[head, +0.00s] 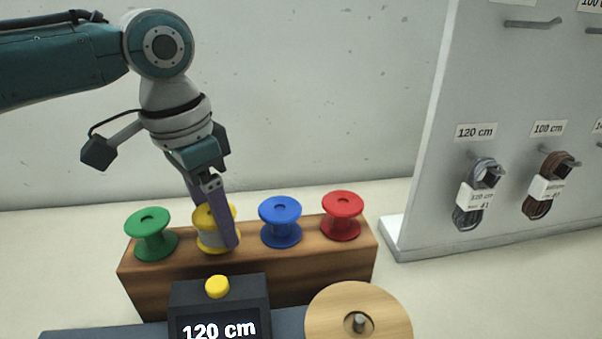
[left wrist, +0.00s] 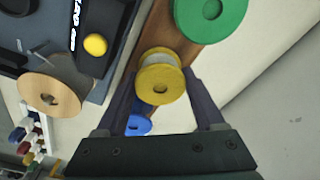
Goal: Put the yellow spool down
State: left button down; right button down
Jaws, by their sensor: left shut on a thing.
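The yellow spool (head: 206,217) stands upright on the wooden block, between the green and blue spools. My left gripper (head: 225,243) reaches down over it, with its purple-grey fingers on either side of the spool and shut on it. In the left wrist view the yellow spool (left wrist: 160,83) sits between the two fingers (left wrist: 160,98), over the wooden block. One finger hides part of the spool in the head view. Whether the spool's base touches the block is hard to tell. My right gripper is not in view.
The wooden block (head: 200,285) also bears a green spool (head: 150,235), a blue spool (head: 280,221) and a red spool (head: 342,215). In front are a black display (head: 219,305) reading 120 cm and a wooden disc (head: 335,312). A panel (head: 440,190) with hanging laces stands at right.

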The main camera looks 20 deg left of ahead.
aim_at(203, 217)
pick_arm(q)
jog(key=shift+f, duration=0.1)
grip_release()
notch_tip(203, 217, up, 12)
jog(key=s+p, duration=0.1)
jog(key=shift+s+a, duration=0.15)
jog(key=shift+a, duration=0.15)
dwell(0.5)
